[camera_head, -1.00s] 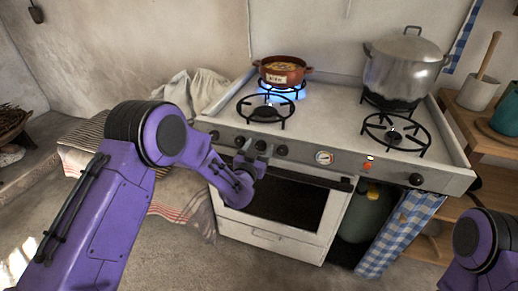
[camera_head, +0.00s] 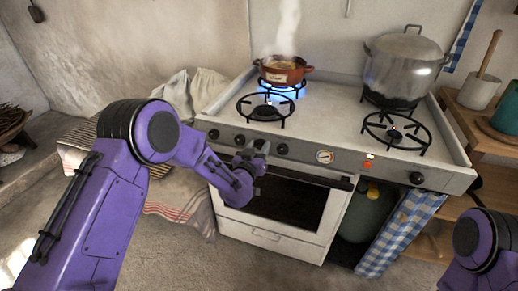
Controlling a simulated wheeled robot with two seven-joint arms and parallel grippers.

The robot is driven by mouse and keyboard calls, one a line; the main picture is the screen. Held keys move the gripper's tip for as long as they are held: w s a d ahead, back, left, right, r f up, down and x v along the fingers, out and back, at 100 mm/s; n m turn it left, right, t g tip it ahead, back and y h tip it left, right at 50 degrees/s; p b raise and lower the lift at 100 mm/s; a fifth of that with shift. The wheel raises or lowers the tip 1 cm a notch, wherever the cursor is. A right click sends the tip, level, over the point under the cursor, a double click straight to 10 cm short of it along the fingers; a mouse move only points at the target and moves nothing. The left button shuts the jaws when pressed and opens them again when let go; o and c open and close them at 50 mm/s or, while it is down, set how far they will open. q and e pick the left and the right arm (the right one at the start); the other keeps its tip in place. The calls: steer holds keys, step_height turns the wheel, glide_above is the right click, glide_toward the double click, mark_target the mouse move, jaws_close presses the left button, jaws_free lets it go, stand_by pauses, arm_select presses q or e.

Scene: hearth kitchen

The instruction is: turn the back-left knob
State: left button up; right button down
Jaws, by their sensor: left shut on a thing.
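The white stove has a row of dark knobs on its grey front panel. On the left part are knobs at the far left (camera_head: 213,134), second (camera_head: 239,140) and right (camera_head: 282,149). My left gripper (camera_head: 257,150) is at the panel, shut on a knob between the second and right ones; its fingers mostly hide that knob. The back-left burner (camera_head: 281,91) shows a blue flame under a red-brown pot (camera_head: 283,71), which steams. My right arm shows only as a purple link at the lower right; its gripper is out of view.
A large lidded steel pot (camera_head: 402,68) stands on the back-right burner. The front-left (camera_head: 266,108) and front-right (camera_head: 394,134) burners are bare. The oven door (camera_head: 285,198) is below the panel. A checked cloth (camera_head: 400,235) hangs at the right.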

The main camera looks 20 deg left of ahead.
arm_select(q)
steer(key=n+b, duration=0.1)
steer(key=n, duration=0.4)
steer(key=shift+a+f+n, duration=0.1)
steer(key=shift+f+n, duration=0.05)
steer(key=shift+n, duration=0.15)
steer(key=n+b, duration=0.1)
steer(key=n, duration=0.4)
steer(key=shift+b, duration=0.3)
steer(key=shift+n, duration=0.4)
steer(key=o, duration=1.1)
steer(key=shift+c, duration=0.2)
steer(key=s, duration=1)
steer(key=shift+s+a+b, duration=0.2)
steer(key=shift+s+b, duration=0.1)
steer(key=shift+b, duration=0.1)
